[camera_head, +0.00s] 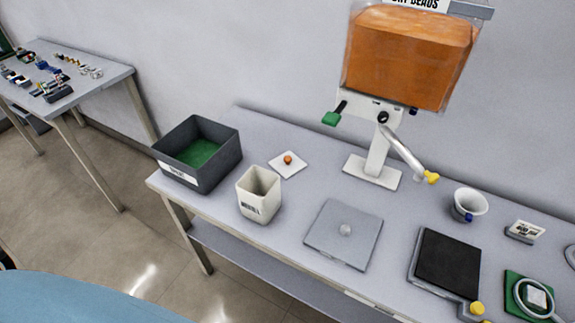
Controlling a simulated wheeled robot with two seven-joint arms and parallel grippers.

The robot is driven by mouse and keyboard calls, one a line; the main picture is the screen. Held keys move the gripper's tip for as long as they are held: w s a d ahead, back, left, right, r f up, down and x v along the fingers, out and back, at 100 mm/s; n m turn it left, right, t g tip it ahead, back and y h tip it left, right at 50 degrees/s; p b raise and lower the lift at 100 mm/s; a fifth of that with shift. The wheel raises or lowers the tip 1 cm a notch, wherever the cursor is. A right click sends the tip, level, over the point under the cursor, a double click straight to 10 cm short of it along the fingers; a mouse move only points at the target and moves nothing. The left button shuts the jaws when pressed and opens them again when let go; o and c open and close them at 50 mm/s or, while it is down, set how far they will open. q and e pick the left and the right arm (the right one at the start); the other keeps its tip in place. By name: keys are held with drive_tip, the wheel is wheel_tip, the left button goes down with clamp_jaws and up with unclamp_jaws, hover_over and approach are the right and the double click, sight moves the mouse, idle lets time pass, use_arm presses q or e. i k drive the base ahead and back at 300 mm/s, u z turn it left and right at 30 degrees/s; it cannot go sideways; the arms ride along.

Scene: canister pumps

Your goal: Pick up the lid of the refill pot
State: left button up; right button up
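The refill pot (259,196) is an open, square, cream pot with a dark label, standing upright near the table's front edge. Behind it and slightly right, a small white square lid (280,170) with an orange knob (288,159) lies flat on the table, apart from the pot. It looks like the pot's lid by its colour and shape. A larger grey square plate (322,245) with a pale round knob lies right of the pot. Neither of my grippers shows.
A dark bin (231,160) with a green bottom stands left of the pot. An orange-filled dispenser (410,60) on a white stand is behind right. Further right are a white cup (473,200), a black pad (447,262) and a magnifier ring (522,304).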

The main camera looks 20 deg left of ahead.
sight(288, 164)
drive_tip(key=z, duration=0.5)
drive_tip(key=k, duration=1.1)
drive_tip(key=u, duration=0.65)
drive_tip(key=i, duration=0.85)
drive_tip(key=u, duration=0.4)
